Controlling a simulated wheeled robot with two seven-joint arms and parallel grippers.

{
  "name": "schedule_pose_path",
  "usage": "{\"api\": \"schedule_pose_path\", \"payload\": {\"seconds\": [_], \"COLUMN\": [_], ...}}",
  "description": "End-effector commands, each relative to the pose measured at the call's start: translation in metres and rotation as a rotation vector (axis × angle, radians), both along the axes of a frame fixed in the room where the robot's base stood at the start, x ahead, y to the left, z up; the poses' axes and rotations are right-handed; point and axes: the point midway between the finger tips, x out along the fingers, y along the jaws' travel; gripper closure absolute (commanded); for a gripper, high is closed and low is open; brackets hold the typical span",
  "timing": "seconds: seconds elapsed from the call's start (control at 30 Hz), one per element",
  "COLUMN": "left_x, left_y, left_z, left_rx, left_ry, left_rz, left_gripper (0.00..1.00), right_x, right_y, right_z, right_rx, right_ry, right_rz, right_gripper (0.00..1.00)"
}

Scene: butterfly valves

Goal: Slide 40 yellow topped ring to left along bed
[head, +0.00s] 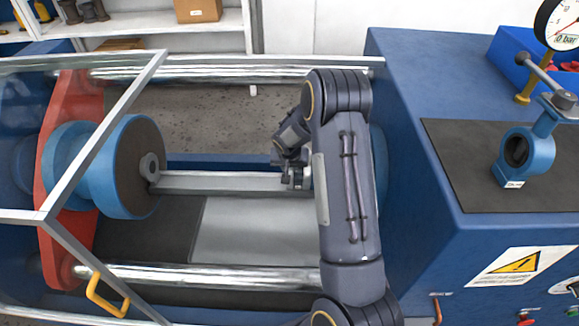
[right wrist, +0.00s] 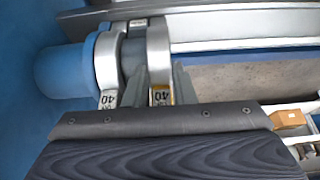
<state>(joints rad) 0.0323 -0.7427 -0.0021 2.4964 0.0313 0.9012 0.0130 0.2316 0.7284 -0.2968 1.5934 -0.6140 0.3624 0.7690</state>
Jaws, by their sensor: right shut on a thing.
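The yellow-topped 40 ring (right wrist: 159,62) is a pale metal ring with a yellow-edged "40" label, in the right wrist view. My right gripper (right wrist: 158,84) is shut on it, one dark finger on each side. A second ring (right wrist: 106,62) with a white "40" label stands to its left, towards a blue cylinder (right wrist: 70,72). In the head view my right gripper (head: 292,176) is at the right end of the long grey bed (head: 220,183); my arm hides most of the rings there. My left gripper is not in view.
A blue flanged disc (head: 135,165) with a dark face stands at the bed's left end, before a red plate (head: 65,215). Polished rods (head: 200,275) run along both sides. A guard frame (head: 110,130) crosses the left. A blue valve (head: 530,150) sits on the right cabinet.

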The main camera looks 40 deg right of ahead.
Motion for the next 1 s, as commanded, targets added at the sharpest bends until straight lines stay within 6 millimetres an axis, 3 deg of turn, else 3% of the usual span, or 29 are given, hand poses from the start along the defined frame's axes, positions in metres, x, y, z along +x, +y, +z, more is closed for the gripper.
{"api": "schedule_pose_path", "payload": {"seconds": [0.07, 1.0], "left_x": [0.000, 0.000], "left_y": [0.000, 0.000], "left_z": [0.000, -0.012], "left_rx": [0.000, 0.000], "left_ry": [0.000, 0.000], "left_rz": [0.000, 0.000], "left_gripper": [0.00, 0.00], "right_x": [0.000, 0.016], "right_y": [0.000, 0.019], "right_z": [0.000, 0.000], "right_rx": [0.000, 0.000], "right_ry": [0.000, -0.003], "right_rz": [0.000, 0.001], "right_gripper": [1.00, 1.00]}}
